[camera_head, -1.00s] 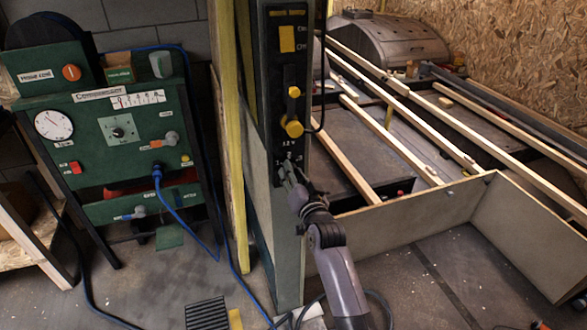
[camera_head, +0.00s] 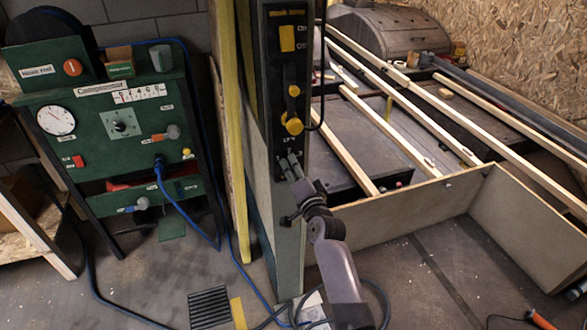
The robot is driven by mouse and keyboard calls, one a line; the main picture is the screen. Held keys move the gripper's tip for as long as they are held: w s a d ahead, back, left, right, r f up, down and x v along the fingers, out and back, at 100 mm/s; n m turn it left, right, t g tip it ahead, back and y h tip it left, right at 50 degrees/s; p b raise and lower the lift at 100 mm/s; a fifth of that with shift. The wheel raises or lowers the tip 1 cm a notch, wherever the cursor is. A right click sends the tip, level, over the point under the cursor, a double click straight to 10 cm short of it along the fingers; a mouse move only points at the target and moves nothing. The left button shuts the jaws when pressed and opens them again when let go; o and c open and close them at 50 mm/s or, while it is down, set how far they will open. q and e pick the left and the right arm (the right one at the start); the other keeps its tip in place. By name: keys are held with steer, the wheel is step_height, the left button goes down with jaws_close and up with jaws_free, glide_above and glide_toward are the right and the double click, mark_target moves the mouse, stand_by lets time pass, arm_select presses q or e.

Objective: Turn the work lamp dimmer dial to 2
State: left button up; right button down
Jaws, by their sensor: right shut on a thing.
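The work lamp panel (camera_head: 272,95) is a tall black plate on the grey-green post, with a yellow label and switch at its top. A yellow round knob (camera_head: 294,126) sits at mid-height below a lever. My right gripper (camera_head: 289,164) is at the panel's lower end, below the yellow knob, its fingers pointing up at the panel face. It is shut on a small dial there. The fingers cover nearly all of that dial, so its pointer and setting cannot be read. My left gripper is out of view.
A green compressor console (camera_head: 120,135) with a gauge, knobs and a blue hose stands at the left. A yellow-edged upright (camera_head: 228,130) is beside the post. A wooden frame (camera_head: 420,215) with slats lies at the right. Cables lie on the floor near the post.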

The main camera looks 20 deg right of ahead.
stand_by(0.3)
steer(key=c, duration=1.2)
jaws_free()
steer(key=shift+c, duration=0.2)
steer(key=shift+s, duration=0.1)
steer(key=s, duration=1.1)
steer(key=shift+s+r, duration=0.15)
steer(key=shift+s, duration=0.25)
steer(key=shift+d, duration=0.15)
